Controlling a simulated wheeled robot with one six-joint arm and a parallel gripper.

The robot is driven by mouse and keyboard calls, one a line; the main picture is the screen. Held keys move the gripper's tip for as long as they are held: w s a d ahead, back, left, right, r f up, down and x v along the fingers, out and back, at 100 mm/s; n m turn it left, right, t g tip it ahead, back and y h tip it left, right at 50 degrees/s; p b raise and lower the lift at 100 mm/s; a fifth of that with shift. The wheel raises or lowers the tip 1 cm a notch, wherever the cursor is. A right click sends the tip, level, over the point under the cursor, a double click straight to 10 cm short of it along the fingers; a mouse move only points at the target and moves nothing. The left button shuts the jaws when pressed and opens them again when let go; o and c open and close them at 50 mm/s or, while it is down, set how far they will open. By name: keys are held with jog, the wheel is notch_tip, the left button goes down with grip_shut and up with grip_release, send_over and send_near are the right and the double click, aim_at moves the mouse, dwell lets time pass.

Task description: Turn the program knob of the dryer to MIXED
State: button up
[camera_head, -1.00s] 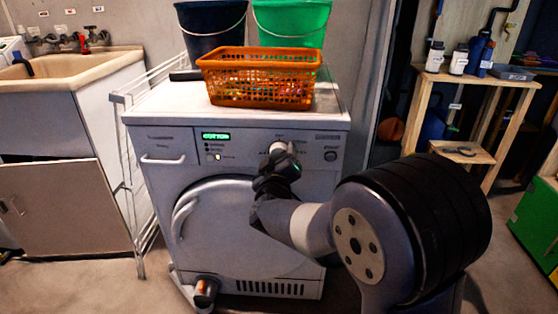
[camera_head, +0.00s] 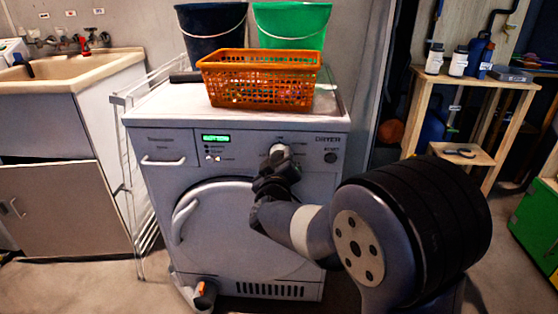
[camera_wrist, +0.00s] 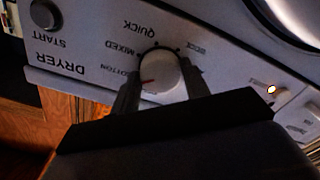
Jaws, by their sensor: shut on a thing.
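The dryer (camera_head: 215,240) is a grey-white front-loader with a control panel along its top. Its round, pale program knob (camera_wrist: 162,66) has a red pointer mark, which sits on the side towards the COTTON label. The MIXED label (camera_wrist: 122,48) is beside it, followed by QUICK around the dial. My gripper (camera_wrist: 160,88) is shut on the knob, one finger on each side. In the head view my gripper (camera_head: 281,160) reaches the panel from below right and hides part of the knob. The green display (camera_head: 216,138) is lit, its text too small to read.
An orange basket (camera_head: 260,99) stands on the dryer, with a dark bucket (camera_head: 212,40) and a green bucket (camera_head: 290,25) behind. A white rack (camera_head: 128,150) and a sink (camera_head: 75,74) are left. A wooden shelf (camera_head: 470,80) is right. A START button (camera_wrist: 43,14) is near the knob.

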jog(key=m, duration=0.5)
jog(key=shift+f, duration=0.1)
jog(key=shift+a+m+b, duration=0.1)
jog(key=shift+m+b, duration=0.55)
jog(key=shift+m, duration=1.65)
jog(key=o, duration=1)
jog(key=s+p, duration=0.1)
jog(key=s, duration=0.4)
jog(key=s+p, duration=0.1)
jog(key=s, duration=0.4)
jog(key=shift+s+a+p, duration=0.2)
jog(key=shift+s+p, duration=0.15)
jog(key=shift+s, duration=0.05)
jog(key=shift+w, duration=0.1)
